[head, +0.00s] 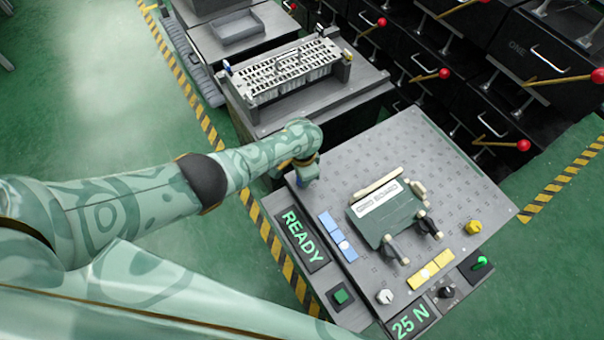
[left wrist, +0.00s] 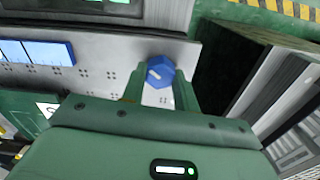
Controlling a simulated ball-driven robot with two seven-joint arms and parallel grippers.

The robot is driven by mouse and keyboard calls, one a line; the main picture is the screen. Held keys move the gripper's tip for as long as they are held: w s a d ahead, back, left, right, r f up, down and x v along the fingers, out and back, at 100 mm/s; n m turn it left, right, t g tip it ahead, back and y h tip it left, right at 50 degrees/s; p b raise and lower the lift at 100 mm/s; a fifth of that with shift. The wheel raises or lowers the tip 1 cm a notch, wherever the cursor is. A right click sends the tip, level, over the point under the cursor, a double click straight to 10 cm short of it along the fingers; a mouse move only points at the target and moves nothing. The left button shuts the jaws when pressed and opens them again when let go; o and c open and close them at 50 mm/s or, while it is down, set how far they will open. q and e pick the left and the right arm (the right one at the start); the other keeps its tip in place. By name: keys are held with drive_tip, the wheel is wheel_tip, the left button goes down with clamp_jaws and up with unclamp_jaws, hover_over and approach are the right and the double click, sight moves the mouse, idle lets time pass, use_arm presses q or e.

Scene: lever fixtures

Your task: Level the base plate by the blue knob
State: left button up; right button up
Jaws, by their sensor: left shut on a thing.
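The base plate (head: 365,150) is a grey plate with a grid of small holes. The blue knob (left wrist: 160,73) is a hexagonal knob with a pale mark on top, at the plate's edge in the left wrist view. My left gripper (left wrist: 160,88) has a finger on each side of this knob and is shut on it. In the head view, my left gripper (head: 306,175) is at the plate's upper-left corner, and the arm mostly hides the knob. A yellow knob (head: 473,227) and a white knob (head: 384,297) sit at other corners. My right gripper is out of view.
A green fixture (head: 385,220) with handles stands mid-plate. Blue bars (head: 330,225) and yellow bars (head: 430,270) lie along two edges. A READY display (head: 302,238), green button (head: 341,297) and 25 N display (head: 410,320) border the plate. A slotted rack (head: 290,68) stands behind.

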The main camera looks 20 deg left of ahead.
use_arm(q)
drive_tip(key=m, duration=0.2)
drive_tip(key=shift+m, duration=0.4)
drive_tip(key=m, duration=0.3)
drive_tip(key=shift+m, duration=0.3)
drive_tip(key=m, duration=0.3)
drive_tip(key=shift+f+m, duration=0.1)
drive_tip(key=shift+m, duration=0.2)
drive_tip(key=m, duration=0.3)
drive_tip(key=shift+m, duration=0.4)
drive_tip(key=m, duration=0.4)
drive_tip(key=shift+m+b, duration=0.3)
drive_tip(key=shift+m, duration=1.9)
